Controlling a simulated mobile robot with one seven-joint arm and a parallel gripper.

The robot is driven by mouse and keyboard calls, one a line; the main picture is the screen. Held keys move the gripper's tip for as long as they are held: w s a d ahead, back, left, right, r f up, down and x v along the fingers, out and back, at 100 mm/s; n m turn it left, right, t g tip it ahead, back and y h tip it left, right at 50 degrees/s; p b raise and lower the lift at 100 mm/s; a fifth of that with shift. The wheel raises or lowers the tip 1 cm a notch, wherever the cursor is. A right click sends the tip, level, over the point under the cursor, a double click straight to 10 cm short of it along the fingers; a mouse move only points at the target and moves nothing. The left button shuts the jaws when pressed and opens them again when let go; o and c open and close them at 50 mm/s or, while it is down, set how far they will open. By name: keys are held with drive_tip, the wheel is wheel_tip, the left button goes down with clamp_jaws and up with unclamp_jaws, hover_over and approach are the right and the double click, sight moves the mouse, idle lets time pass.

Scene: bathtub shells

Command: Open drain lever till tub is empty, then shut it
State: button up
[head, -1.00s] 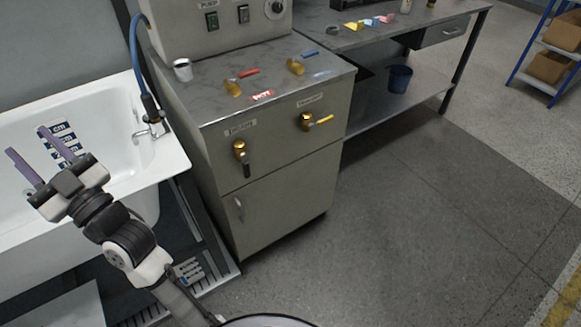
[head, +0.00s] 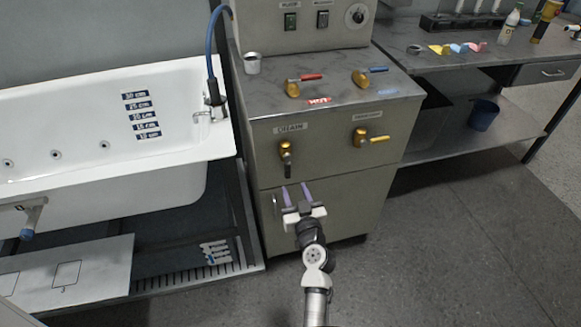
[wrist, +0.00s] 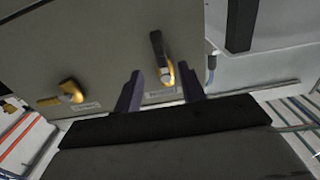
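The drain lever (head: 286,152) is a brass valve with a black handle pointing down, under the DRAIN label (head: 290,128) on the cabinet front. In the wrist view, which is upside down, the drain lever (wrist: 162,62) shows between and beyond my fingertips. My gripper (head: 296,187) is open and empty, its purple fingers just below the lever and apart from it. The white bathtub (head: 190,145) stands at the left with several depth labels (head: 141,115) on its inner wall. I cannot make out a water surface in it.
A yellow-handled valve (head: 365,138) sits right of the drain lever. Red-handled (head: 294,88) and blue-handled (head: 364,77) valves and a metal cup (head: 252,63) are on the cabinet top. A workbench (head: 460,62) stands at the right. The floor (head: 440,230) at the right is clear.

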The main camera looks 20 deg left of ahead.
sight(288, 171)
drive_tip(key=p+x, duration=0.2)
drive_tip(key=x, duration=0.7)
drive_tip(key=shift+w+a, duration=0.2)
clamp_jaws()
